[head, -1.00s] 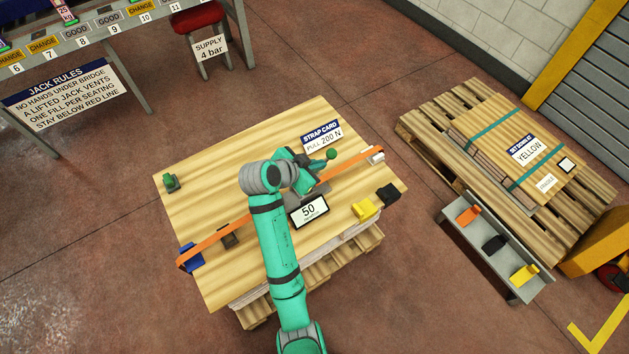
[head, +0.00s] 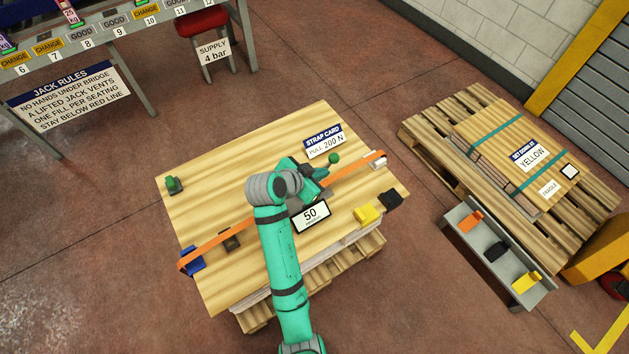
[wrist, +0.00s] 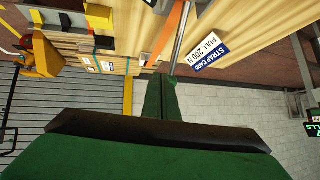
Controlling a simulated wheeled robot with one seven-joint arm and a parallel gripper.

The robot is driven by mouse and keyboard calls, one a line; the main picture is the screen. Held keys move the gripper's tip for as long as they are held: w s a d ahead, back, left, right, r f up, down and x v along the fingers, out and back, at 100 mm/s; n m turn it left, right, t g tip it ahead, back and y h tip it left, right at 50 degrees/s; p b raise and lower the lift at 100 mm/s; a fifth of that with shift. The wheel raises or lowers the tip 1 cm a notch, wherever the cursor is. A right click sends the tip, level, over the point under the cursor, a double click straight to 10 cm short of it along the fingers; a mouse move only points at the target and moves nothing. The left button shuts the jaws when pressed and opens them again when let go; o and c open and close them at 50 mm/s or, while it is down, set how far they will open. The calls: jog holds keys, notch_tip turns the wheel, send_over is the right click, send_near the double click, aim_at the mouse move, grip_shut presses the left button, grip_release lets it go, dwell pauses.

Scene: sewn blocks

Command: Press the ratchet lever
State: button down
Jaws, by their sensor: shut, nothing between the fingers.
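The ratchet lever shows in the wrist view as a thin metal rod (wrist: 181,38) ending in a green knob (wrist: 172,82). In the head view its green knob (head: 334,158) stands up beside my gripper (head: 321,173). My gripper is shut and empty; its fingers also show in the wrist view (wrist: 161,98), their tips close to the knob. I cannot tell whether they touch it. The ratchet's grey body is mostly hidden behind my arm. An orange strap (head: 220,242) crosses the wooden board (head: 200,205). A display reading 50 (head: 311,215) sits in front of the ratchet.
A strap card reading PULL 200 N (head: 324,141) lies behind the lever. Yellow (head: 367,214) and black (head: 391,200) blocks sit at the board's right edge, a blue one (head: 192,259) at the left. A grey tray (head: 498,250) and another pallet (head: 440,135) stand to the right.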

jog(key=s+f+n+t+y, duration=0.1)
jog(key=s+f+n+y, duration=0.1)
jog(key=s+f, duration=0.35)
jog(key=s+d+f+n+t+y, duration=0.1)
jog(key=s+f+n, duration=0.15)
jog(key=s, duration=0.55)
jog(key=s+f+n+t+y, duration=0.1)
jog(key=s+f+n+y, duration=0.15)
jog(key=s, duration=0.35)
jog(key=s+r+n+t, duration=0.1)
jog(key=s+r+t, duration=0.1)
jog(key=s+r, duration=0.5)
jog(key=s+d+r+n+t, duration=0.1)
jog(key=s+r+t, duration=0.1)
jog(key=s+r, duration=0.5)
jog(key=s, duration=0.5)
jog(key=shift+s+d, duration=0.2)
jog(key=shift+s, duration=0.15)
jog(key=shift+w+a, duration=0.1)
